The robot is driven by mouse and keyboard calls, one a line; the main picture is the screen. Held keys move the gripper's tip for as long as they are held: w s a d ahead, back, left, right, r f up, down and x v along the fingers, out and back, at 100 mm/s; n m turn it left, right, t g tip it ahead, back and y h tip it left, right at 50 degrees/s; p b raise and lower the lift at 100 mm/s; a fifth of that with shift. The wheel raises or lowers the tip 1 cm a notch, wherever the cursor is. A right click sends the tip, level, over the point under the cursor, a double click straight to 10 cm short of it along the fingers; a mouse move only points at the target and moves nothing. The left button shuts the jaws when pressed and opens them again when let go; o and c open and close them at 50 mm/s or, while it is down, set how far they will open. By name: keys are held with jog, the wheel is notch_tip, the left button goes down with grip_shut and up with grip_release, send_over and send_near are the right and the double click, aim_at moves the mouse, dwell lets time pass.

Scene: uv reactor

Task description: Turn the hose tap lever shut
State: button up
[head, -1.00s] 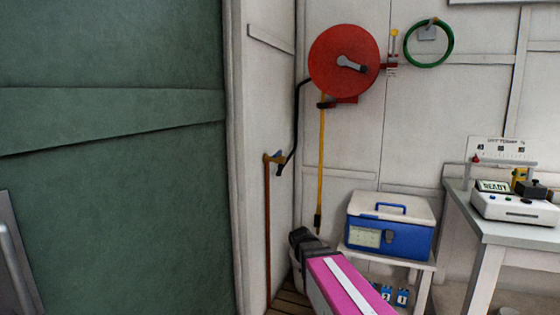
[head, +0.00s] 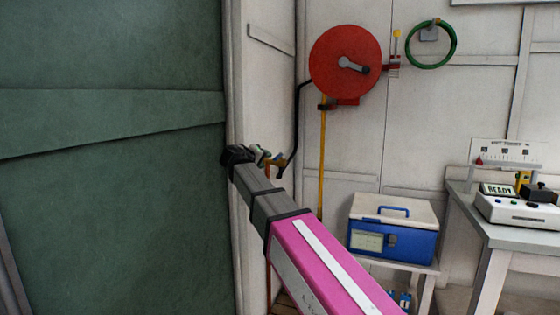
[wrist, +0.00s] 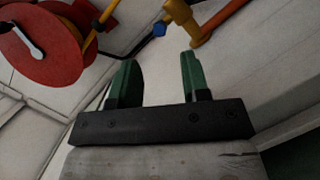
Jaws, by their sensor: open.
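The brass hose tap (wrist: 184,18) sits at the top of the wrist view, with its blue lever (wrist: 159,29) sticking out to the left. In the head view the tap (head: 280,163) is on the side wall at the top of a rust-coloured pipe, partly hidden by my gripper. My gripper (wrist: 156,62) is open and empty. In the wrist view the blue lever lies beyond the fingertips, between their two lines, apart from both fingers. In the head view my gripper (head: 262,153) is just left of the tap. The lever is not clear there.
A black hose runs from the tap up to a red hose reel (head: 345,62). A yellow pipe (head: 322,165) hangs below the reel. A blue cool box (head: 392,232) stands on a low table. A workbench (head: 510,233) with instruments is at the right. A green door (head: 110,180) fills the left.

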aim_at(274, 159)
jog(key=x, duration=1)
jog(key=shift+w+d, duration=0.2)
jog(key=shift+w, duration=0.1)
jog(key=shift+c, duration=0.3)
grip_shut()
